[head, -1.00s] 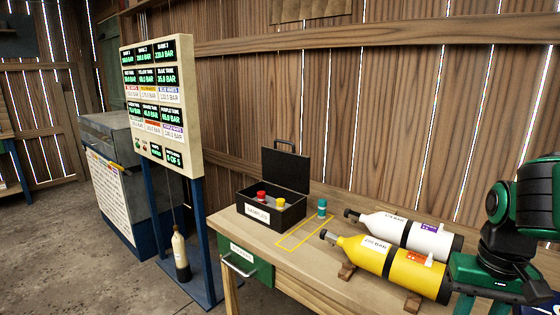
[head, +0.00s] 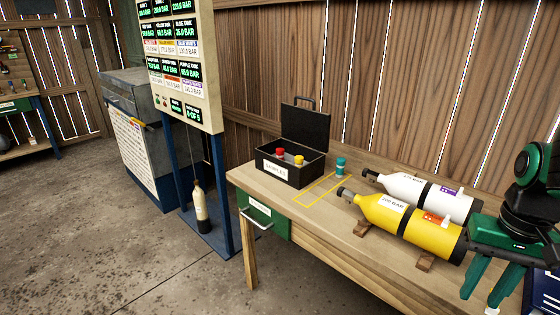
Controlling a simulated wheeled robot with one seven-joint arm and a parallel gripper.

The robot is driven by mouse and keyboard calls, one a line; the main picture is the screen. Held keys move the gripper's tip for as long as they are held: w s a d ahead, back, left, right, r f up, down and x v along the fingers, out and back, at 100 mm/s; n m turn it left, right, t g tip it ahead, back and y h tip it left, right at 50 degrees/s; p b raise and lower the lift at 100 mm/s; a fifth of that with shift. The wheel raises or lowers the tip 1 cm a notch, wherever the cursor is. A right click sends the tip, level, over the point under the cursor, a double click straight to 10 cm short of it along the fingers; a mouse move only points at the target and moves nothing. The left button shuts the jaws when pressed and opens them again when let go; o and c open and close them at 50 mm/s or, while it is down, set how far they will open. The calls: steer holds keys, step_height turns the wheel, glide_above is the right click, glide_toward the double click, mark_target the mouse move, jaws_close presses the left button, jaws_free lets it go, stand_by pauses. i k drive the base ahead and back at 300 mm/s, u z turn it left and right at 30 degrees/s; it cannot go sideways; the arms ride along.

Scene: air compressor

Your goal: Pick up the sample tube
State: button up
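A small teal-capped sample tube (head: 340,166) stands upright on the wooden workbench (head: 283,207), by the far right corner of a yellow outlined rectangle. An open black case (head: 291,172) stands to its left with its lid up. The case holds a red-capped tube (head: 280,154) and a yellow-capped tube (head: 299,160). My gripper (head: 480,302) is at the lower right edge, well right of the tubes and in front of the yellow cylinder's base. Its green fingers point down, look spread apart, and have nothing visible between them.
A yellow cylinder (head: 412,222) and a white cylinder (head: 425,192) lie on wooden blocks between the teal-capped tube and my gripper. A tall display board (head: 180,60) stands left of the bench. A small cylinder (head: 200,207) stands below it. The concrete floor in front is clear.

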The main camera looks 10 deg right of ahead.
mark_target(279, 152)
steer(key=k, duration=0.65)
steer(key=u, duration=0.45)
steer(key=i, duration=0.7)
steer(key=u, duration=0.65)
steer(key=i, duration=1.15)
steer(key=z, duration=0.3)
steer(key=i, duration=0.75)
steer(key=z, duration=0.45)
